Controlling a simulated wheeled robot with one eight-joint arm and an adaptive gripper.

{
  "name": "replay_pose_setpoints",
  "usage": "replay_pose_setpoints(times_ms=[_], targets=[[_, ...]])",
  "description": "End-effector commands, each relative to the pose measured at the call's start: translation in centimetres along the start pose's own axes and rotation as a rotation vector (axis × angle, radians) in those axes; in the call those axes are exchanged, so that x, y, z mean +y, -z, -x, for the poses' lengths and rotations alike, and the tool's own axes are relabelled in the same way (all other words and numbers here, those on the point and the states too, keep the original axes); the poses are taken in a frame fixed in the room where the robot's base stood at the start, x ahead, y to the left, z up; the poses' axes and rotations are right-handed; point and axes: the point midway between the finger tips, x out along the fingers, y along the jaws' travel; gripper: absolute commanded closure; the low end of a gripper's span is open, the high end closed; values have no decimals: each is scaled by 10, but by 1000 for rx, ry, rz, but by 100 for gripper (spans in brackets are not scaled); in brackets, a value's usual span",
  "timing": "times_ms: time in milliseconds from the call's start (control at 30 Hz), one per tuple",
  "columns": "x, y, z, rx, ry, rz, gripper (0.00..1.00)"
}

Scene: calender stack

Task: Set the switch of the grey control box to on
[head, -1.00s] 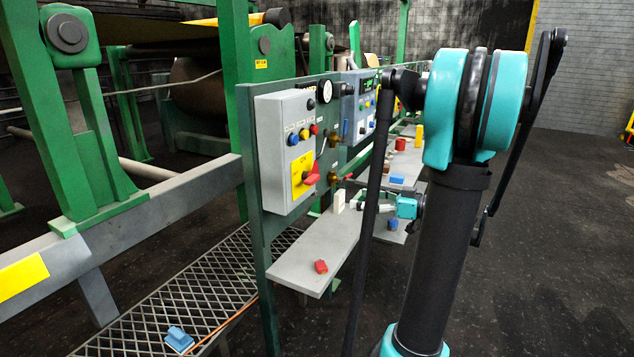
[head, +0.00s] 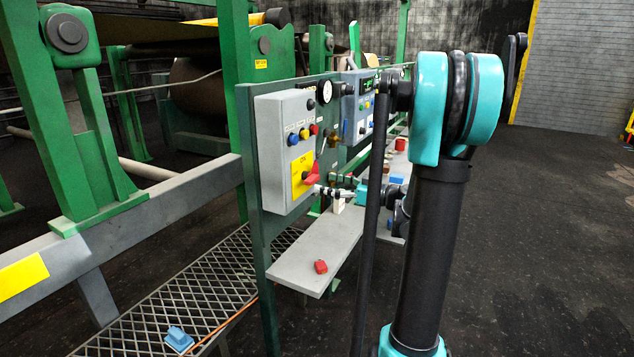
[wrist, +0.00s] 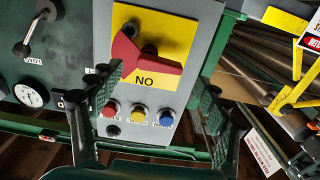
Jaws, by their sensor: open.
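The grey control box (head: 270,150) hangs on the green panel in the head view. Its red switch handle (head: 311,179) sits on a yellow plate (head: 299,168); both also show in the wrist view, as the red handle (wrist: 145,54) and the yellow plate (wrist: 180,28). The wrist view is upside down, so the ON label reads inverted beside the handle. The handle lies at a slant. My gripper (head: 325,190) is open just in front of the box. In the wrist view my gripper's fingers (wrist: 158,78) stand apart on either side of the handle; contact cannot be told.
Red, yellow and blue buttons (wrist: 137,110) sit near the handle on the box. A gauge (wrist: 31,94) and a lever (wrist: 32,35) are on the panel beside it. A grey shelf (head: 318,245) with a red block (head: 320,267) lies below.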

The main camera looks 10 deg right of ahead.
Motion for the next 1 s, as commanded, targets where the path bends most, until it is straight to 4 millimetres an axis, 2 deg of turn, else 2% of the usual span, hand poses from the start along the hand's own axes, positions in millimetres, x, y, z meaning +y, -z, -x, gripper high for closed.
replay_pose_setpoints(times_ms=[100, 300, 667, 1000], targets=[[-1, 0, -19, 0, 3, 0, 24], [0, 0, -38, 0, 1, 0, 24], [0, 0, -41, 0, -1, 0, 24], [0, 0, -41, 0, -1, 0, 66]])
